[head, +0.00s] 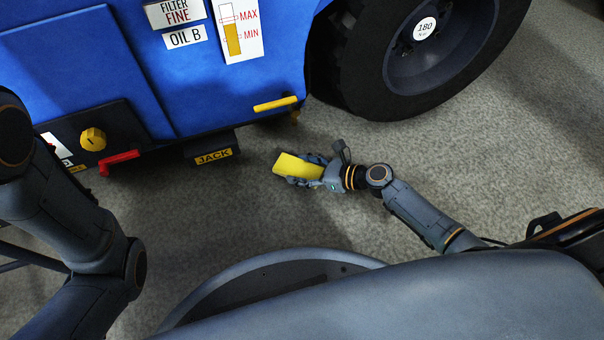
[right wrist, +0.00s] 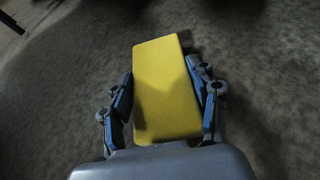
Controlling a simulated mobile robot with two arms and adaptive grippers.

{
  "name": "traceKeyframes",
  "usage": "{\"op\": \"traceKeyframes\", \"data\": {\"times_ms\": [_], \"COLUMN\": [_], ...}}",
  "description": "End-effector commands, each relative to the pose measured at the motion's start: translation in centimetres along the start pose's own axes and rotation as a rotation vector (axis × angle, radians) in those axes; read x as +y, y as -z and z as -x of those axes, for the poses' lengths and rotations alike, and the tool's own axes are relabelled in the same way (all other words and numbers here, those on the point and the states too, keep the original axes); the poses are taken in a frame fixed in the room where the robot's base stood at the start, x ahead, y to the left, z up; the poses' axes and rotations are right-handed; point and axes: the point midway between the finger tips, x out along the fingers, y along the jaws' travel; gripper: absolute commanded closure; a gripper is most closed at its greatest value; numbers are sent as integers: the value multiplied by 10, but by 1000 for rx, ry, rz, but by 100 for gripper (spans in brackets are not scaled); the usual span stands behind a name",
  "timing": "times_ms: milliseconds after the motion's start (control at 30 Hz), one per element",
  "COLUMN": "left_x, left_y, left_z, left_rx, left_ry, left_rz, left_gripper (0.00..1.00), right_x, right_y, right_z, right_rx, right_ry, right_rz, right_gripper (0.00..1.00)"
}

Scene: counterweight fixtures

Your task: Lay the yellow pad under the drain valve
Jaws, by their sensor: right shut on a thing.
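The yellow pad (head: 293,165) is held in my right gripper (head: 306,170), above or near the grey floor in front of the blue machine. In the right wrist view the pad (right wrist: 166,85) sits between the two fingers of the gripper (right wrist: 162,92), its far end sticking out past them. A yellow lever handle (head: 275,104) with a small brass-coloured part below it is on the machine's lower edge, probably the drain valve. The pad is below and apart from it in the picture. My left arm shows at the left, but its gripper is out of view.
A black block marked JACK (head: 212,156) juts from the machine's lower edge, left of the pad. A red handle (head: 119,161) and a yellow knob (head: 93,139) are further left. A large black tyre (head: 385,95) stands at the upper right. Floor (head: 245,205) around the pad is clear.

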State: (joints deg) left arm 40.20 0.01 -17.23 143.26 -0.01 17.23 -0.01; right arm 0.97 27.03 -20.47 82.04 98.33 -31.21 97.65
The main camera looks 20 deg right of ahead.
Motion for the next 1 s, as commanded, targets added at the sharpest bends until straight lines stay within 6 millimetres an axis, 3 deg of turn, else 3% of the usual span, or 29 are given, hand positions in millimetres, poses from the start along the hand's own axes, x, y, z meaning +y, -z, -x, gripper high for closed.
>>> {"op": "traceKeyframes", "data": {"times_ms": [400,433,500,533,933,1000], "left_x": [0,0,0,0,0,-2], "left_y": [0,0,0,0,0,-3], "left_z": [1,2,2,1,2,-5], "left_rx": [-3,-3,-3,-3,-2,-3], "left_ry": [0,0,0,0,0,0], "left_rz": [0,0,0,0,-1,0], "left_gripper": [0,0,0,0,0,0], "right_x": [-1,-1,-1,-1,0,0], "right_y": [5,4,4,4,1,-1], "right_z": [-3,-2,-2,-2,0,9], "right_rx": [-1,-1,-1,-1,-1,1], "right_ry": [2,2,2,2,0,1], "right_rz": [0,1,2,2,4,1], "right_gripper": [61,34,19,17,17,17]}}
